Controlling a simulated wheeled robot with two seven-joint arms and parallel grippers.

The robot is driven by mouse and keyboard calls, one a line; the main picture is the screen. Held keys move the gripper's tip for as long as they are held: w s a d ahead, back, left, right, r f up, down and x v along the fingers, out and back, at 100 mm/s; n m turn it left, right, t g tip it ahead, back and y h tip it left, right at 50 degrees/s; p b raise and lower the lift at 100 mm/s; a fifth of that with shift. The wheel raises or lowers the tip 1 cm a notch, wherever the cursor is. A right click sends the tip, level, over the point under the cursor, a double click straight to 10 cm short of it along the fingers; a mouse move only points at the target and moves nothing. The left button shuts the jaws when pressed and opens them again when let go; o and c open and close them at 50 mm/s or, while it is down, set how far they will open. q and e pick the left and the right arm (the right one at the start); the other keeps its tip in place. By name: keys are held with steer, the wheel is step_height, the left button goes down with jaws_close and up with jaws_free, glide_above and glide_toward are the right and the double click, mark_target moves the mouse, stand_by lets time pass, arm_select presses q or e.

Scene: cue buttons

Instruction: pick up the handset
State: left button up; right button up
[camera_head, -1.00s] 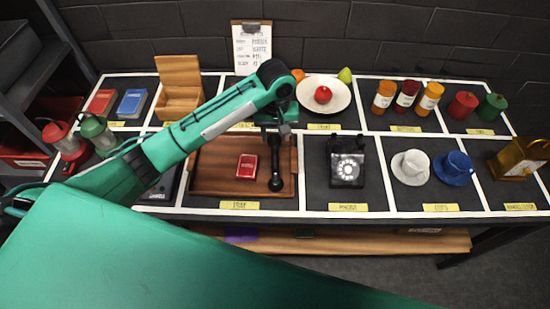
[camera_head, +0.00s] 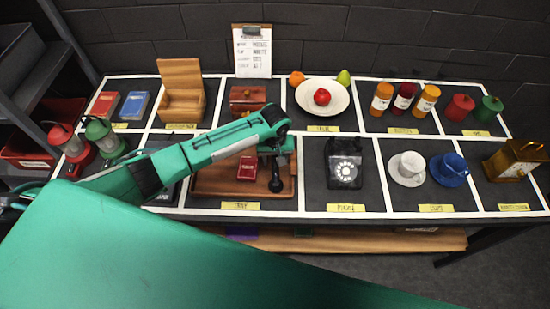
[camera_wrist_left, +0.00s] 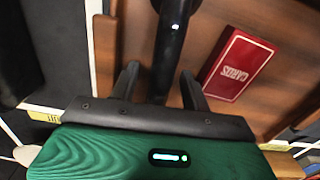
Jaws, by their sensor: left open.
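The black handset (camera_head: 276,183) lies lengthwise in the brown wooden tray (camera_head: 225,190), with its lower end showing below my left gripper in the head view. My left gripper (camera_head: 276,155) is open and low over the handset, which hides the handset's upper part. In the left wrist view the handset (camera_wrist_left: 172,38) runs between the two black fingers of my left gripper (camera_wrist_left: 160,82), one on each side. I cannot tell whether the fingers touch it. My right gripper is not in view.
A red card box (camera_head: 247,167) lies in the tray just left of the handset, and also shows right of the fingers in the wrist view (camera_wrist_left: 236,66). The black telephone (camera_head: 344,165) stands in the cell to the right. A wooden chest (camera_head: 247,98) stands behind the tray.

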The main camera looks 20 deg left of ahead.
arm_select(q)
steer(key=shift+f, duration=0.3)
jaws_close()
steer(key=shift+r, duration=0.1)
